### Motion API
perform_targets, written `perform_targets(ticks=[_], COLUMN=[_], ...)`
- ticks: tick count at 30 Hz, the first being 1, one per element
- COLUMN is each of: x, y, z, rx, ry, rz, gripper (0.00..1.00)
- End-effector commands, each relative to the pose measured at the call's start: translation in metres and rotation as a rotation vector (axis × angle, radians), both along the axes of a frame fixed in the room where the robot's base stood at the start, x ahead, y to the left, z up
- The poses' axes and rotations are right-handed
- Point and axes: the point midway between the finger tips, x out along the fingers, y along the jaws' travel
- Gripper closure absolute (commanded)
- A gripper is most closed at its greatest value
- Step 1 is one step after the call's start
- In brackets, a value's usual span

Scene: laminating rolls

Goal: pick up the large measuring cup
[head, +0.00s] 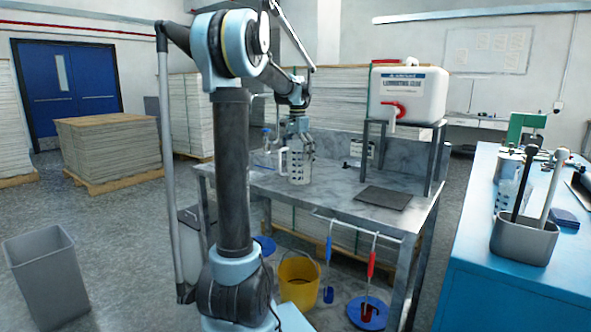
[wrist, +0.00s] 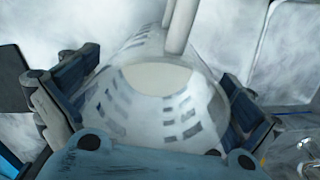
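A clear measuring cup (head: 299,172) with dark printed marks and a white handle stands upright on the grey marble-topped table (head: 345,208). My gripper (head: 300,143) points down over the cup's top in the head view. In the wrist view the cup (wrist: 150,112) fills the space between my two dark fingers, one on each side of it. The fingers are spread about as wide as the cup and lie very close to its wall. I cannot tell whether they press on it. The handle runs up at the top of the wrist view.
A pump bottle (head: 266,140) stands left of the cup. A dark mat (head: 384,198) lies to the right, near a white jug (head: 408,92) on a raised stand. A blue bench (head: 520,284) holds a grey brush holder (head: 524,240) and another marked container (head: 505,195).

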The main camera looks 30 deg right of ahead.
Motion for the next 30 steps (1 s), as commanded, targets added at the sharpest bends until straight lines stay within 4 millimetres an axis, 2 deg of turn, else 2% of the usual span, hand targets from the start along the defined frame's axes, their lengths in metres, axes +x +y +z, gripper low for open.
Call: perform_targets(ticks=[1,2,10,20,23,30], x=[0.0,0.0,0.0,0.0,0.0,0.0], y=[0.0,0.0,0.0,0.0,0.0,0.0], z=[0.0,0.0,0.0,0.005,0.015,0.056], rx=[0.0,0.0,0.0,0.0,0.0,0.0], ry=[0.0,0.0,0.0,0.0,0.0,0.0], rz=[0.0,0.0,0.0,0.0,0.0,0.0], gripper=[0.11,0.18,0.79,0.8,0.8,0.8])
